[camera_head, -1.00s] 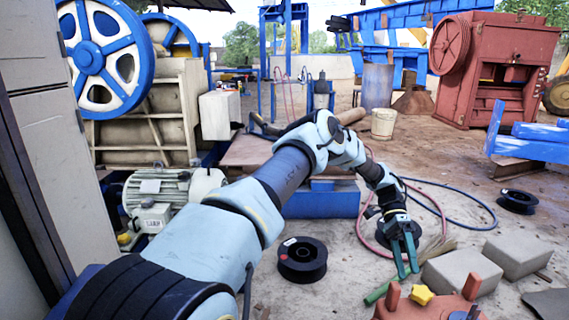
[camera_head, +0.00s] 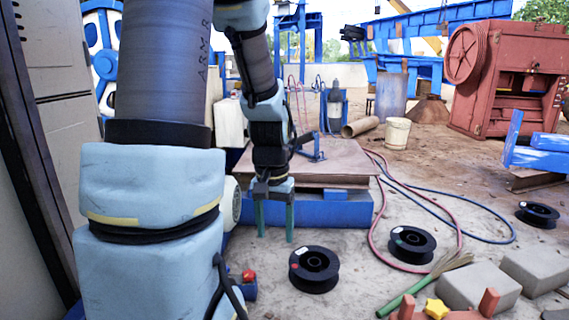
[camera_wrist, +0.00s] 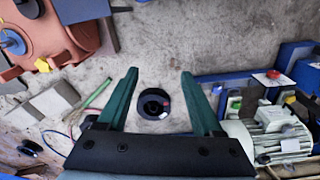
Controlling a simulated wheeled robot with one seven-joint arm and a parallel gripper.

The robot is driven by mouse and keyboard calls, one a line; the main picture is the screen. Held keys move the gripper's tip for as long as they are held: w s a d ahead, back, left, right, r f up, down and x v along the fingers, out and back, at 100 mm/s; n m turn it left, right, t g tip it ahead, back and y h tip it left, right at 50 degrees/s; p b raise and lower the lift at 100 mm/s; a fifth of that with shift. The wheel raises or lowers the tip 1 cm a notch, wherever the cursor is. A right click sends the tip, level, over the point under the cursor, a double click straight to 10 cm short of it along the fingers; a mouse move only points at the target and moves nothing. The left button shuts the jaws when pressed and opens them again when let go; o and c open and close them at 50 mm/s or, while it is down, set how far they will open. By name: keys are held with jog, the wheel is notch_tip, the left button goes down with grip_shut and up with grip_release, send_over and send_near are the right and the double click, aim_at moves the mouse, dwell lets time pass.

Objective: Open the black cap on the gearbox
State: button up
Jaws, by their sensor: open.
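My gripper (camera_head: 275,236) hangs with its two teal fingers apart and empty, in front of the blue-based platform; its fingers also show in the wrist view (camera_wrist: 159,74). A blue housing (camera_wrist: 262,80) with a red knob (camera_wrist: 273,74) lies right of my fingers in the wrist view, beside a pale grey motor (camera_wrist: 272,132); I cannot tell whether this housing is the gearbox. The red knob also shows in the head view (camera_head: 248,274), where my arm hides much of the area around it.
A black spool (camera_head: 314,268) lies on the floor near my gripper, and another (camera_head: 411,244) lies to its right. Concrete blocks (camera_head: 478,286), a green-handled broom (camera_head: 420,285) and a red-orange machine part with a yellow star knob (camera_head: 436,308) fill the lower right.

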jog(key=s+a+r+n+t, duration=0.2)
jog(key=s+a, duration=0.2)
jog(key=a, duration=0.1)
notch_tip(320, 180, up, 28)
jog(key=p, duration=2.9)
jog(key=shift+w+d+g, duration=0.2)
jog(key=shift+g, duration=0.1)
